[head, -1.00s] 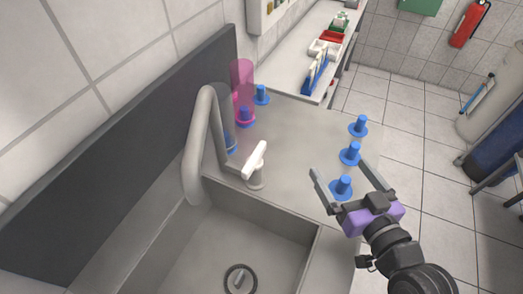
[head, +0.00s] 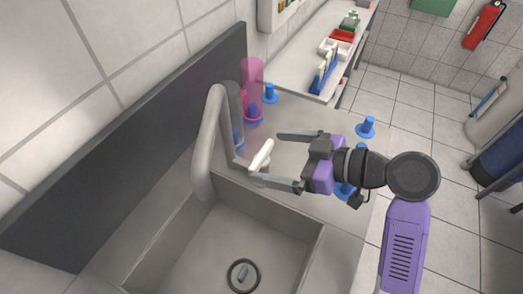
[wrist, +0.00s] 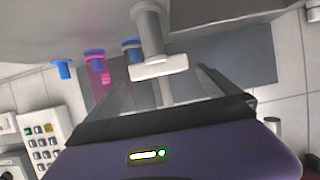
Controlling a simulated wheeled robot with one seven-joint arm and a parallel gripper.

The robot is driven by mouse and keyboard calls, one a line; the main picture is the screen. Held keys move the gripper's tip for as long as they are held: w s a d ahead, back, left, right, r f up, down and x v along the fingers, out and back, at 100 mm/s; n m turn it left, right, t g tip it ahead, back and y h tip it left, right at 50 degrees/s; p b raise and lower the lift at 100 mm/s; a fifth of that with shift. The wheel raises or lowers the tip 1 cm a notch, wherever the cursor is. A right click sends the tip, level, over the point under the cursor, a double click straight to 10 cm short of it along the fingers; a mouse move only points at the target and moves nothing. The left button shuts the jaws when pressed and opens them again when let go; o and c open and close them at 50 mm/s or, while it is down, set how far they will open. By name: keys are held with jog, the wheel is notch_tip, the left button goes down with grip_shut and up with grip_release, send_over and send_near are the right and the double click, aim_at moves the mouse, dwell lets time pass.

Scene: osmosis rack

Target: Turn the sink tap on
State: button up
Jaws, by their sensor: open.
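The sink tap has a grey curved spout (head: 208,140) at the back of the sink. Its white lever handle (head: 262,155) stands on the counter to the right of the spout. My gripper (head: 264,155) is open, with its fingers pointing left, one on the far side of the handle and one on the near side. In the wrist view the white handle (wrist: 160,67) lies between the two finger tips (wrist: 162,82), and I cannot tell whether either finger touches it. The sink basin (head: 195,255) is at the front.
A pink clear cylinder (head: 252,82) and a grey clear cylinder (head: 235,105) stand behind the handle on blue bases. Blue pegs, one at the back (head: 270,93) and one at the right (head: 366,127), stand on the counter. A dark backsplash (head: 130,140) runs along the wall.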

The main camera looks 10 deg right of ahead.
aim_at(262, 154)
jog(key=shift+x, duration=2.05)
jog(key=c, duration=1.2)
